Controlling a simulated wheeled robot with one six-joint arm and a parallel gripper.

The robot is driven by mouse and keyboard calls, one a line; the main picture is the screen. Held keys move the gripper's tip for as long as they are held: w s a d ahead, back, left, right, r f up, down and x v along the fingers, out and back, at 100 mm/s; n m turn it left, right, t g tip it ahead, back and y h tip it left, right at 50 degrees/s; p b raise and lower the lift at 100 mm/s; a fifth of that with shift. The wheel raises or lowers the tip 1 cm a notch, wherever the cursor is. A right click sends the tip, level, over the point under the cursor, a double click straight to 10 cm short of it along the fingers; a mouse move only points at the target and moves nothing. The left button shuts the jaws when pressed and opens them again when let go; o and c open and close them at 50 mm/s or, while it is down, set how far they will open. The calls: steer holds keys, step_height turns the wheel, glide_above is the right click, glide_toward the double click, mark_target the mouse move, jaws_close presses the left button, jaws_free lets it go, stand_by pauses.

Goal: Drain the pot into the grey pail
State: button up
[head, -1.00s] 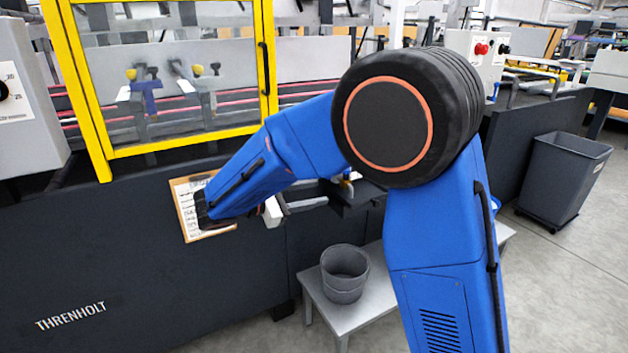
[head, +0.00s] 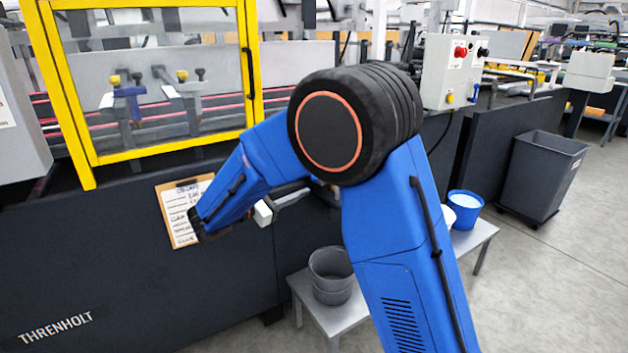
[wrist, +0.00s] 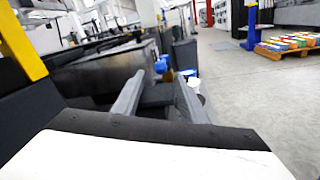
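The grey pail (head: 331,287) stands upright on a low grey bench in the head view, below and to the right of my gripper (head: 290,197). Its mouth faces up and its inside looks empty. My gripper is mostly seen from behind, beside the dark machine front. In the wrist view the two grey fingers of my gripper (wrist: 160,82) are spread apart with nothing gripped between them. I cannot make out the pot for certain; my arm covers part of the machine front in the head view.
The low bench (head: 312,309) also bears a blue pail with pale contents (head: 465,209), right of my arm. A clipboard (head: 180,222) hangs on the machine front. A dark bin (head: 542,175) stands at right. Floor at lower right is clear.

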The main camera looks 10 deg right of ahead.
steer(key=x, duration=0.8)
steer(key=shift+c, duration=0.4)
jaws_close()
